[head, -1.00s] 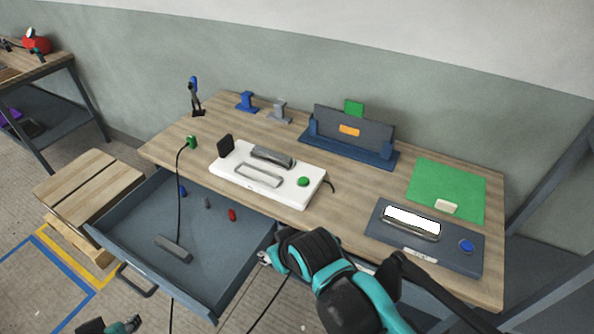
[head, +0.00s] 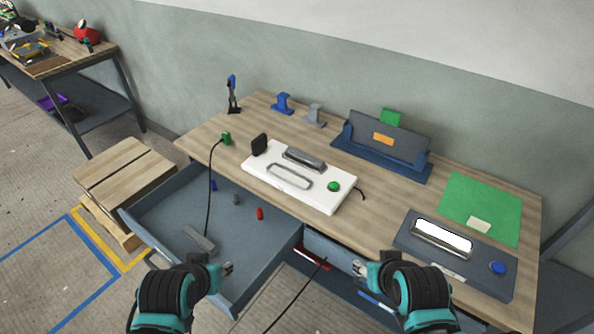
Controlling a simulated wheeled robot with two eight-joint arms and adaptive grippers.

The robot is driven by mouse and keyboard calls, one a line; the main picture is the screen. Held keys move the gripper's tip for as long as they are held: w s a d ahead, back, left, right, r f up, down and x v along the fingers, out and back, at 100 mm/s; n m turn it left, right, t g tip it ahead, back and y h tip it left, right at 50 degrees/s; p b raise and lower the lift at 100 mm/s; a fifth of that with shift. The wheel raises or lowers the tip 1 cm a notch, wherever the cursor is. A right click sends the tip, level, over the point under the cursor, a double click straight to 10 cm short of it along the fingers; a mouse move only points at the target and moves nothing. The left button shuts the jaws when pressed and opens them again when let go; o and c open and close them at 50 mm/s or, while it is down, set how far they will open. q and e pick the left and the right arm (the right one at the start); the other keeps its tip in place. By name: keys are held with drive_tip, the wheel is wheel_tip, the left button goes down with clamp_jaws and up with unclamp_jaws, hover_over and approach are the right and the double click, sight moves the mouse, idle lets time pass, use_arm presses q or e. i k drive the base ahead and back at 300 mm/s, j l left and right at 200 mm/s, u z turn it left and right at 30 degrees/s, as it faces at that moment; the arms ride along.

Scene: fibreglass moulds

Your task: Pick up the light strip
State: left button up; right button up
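A bright white strip (head: 442,237) in a metal frame lies on a dark grey board (head: 412,246) at the table's right front. A grey bar (head: 199,240) with a black cable lies in the open drawer. I cannot tell for certain which is the light strip. My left gripper (head: 229,269) is over the drawer's front part, right of and nearer than the grey bar, apart from it. My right gripper (head: 357,267) is by the table's front edge, left of the dark board. Both look empty; their fingers are too small to tell open from shut.
A white board (head: 255,176) with a metal handle, an empty frame and a green button lies mid-table. Red, grey and blue small parts lie in the drawer (head: 155,207). A blue stand (head: 342,152) and green sheet (head: 485,198) are behind. A wooden stool stands left.

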sight(198, 239)
drive_tip(key=j+z, duration=0.35)
drive_tip(key=j, duration=0.2)
drive_tip(key=k+j+z, duration=0.1)
drive_tip(key=j+z, duration=0.25)
drive_tip(key=j, duration=0.15)
drive_tip(key=k+j+z, duration=0.15)
drive_tip(key=j+z, duration=0.2)
drive_tip(key=j, duration=0.15)
